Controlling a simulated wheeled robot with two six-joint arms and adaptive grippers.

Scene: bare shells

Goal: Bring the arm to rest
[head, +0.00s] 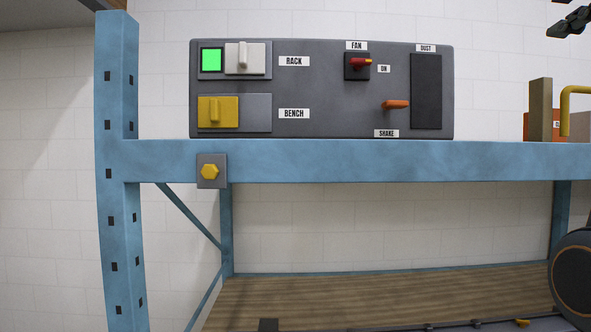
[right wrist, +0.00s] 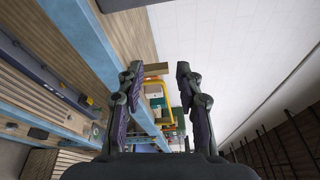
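My right gripper (right wrist: 158,78) is open in the right wrist view, with its two dark fingers apart. Nothing is held between them; shelf goods show in the distance beyond. In the head view only a dark part of the right gripper (head: 573,21) shows at the top right corner, up and to the right of the control panel (head: 320,120) and apart from it. My left gripper is in neither view.
The panel stands on a blue shelf beam (head: 400,160).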

